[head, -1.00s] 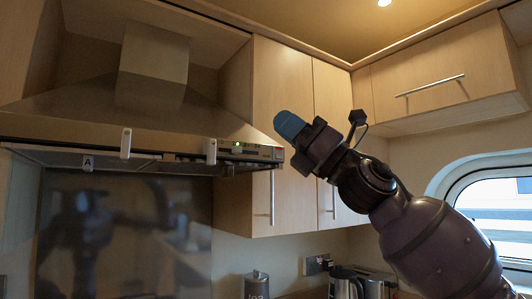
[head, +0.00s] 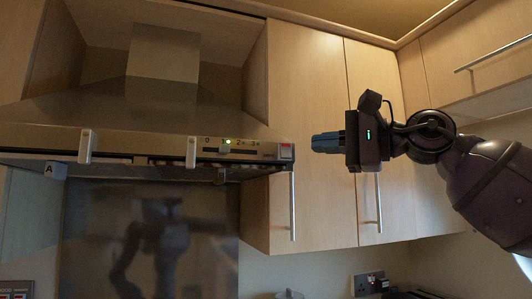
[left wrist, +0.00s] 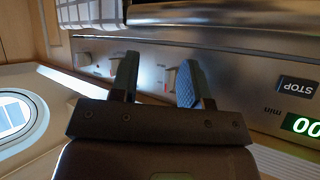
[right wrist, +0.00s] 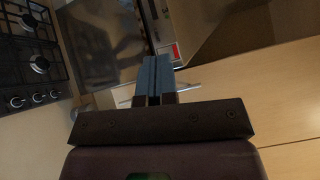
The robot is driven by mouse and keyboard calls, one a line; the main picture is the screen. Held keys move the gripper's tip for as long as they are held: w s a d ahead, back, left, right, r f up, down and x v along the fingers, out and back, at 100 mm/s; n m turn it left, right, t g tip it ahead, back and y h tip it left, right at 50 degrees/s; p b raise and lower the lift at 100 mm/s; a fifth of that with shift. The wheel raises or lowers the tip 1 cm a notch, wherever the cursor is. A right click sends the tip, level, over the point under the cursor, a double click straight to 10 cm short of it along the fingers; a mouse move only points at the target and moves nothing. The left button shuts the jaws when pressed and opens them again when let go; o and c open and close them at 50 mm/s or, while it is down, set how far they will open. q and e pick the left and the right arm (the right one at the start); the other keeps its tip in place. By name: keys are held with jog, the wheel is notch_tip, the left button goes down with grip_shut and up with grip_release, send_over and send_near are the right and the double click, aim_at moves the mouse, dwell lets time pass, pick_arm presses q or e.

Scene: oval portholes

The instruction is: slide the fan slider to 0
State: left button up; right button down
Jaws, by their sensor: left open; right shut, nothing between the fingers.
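The range hood (head: 120,140) fills the upper left of the head view. Its front panel carries the fan slider (head: 226,150), a short dark slot under marks from 0 to 3, with a green light lit near the 1. The knob is too small to place surely. My right gripper (head: 314,142) is shut and empty, level with the panel and to its right, pointing left. In the right wrist view its fingertips (right wrist: 155,62) are together near the hood's red-marked end. My left gripper (left wrist: 155,80) is open and empty in the left wrist view, before a metal appliance panel.
Tall cupboards with bar handles (head: 292,205) stand right of the hood. A hob (right wrist: 35,60) shows in the right wrist view. The left wrist view shows a STOP button (left wrist: 297,88).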

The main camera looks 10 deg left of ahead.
jog(key=n, duration=0.1)
jog(key=p, duration=0.3)
send_near(245, 148)
jog(key=shift+n, duration=0.4)
jog(key=a, duration=0.3)
jog(key=w+a, duration=0.1)
jog(key=a, duration=0.1)
jog(key=shift+a+f, duration=0.1)
jog(key=shift+a, duration=0.2)
jog(key=shift+s+a, duration=0.8)
jog(key=shift+a, duration=0.2)
pick_arm(q)
jog(key=shift+s+a+r, duration=0.1)
jog(key=shift+a+r, duration=0.1)
jog(key=shift+r, duration=0.7)
jog(key=shift+s+a+r, duration=0.1)
jog(key=shift+a+r, duration=0.05)
jog(key=shift+r, duration=0.75)
pick_arm(e)
jog(key=shift+s+a+f, duration=0.15)
jog(key=shift+s+a, duration=0.2)
jog(key=shift+a, duration=0.15)
pick_arm(q)
jog(key=shift+s+f, duration=0.1)
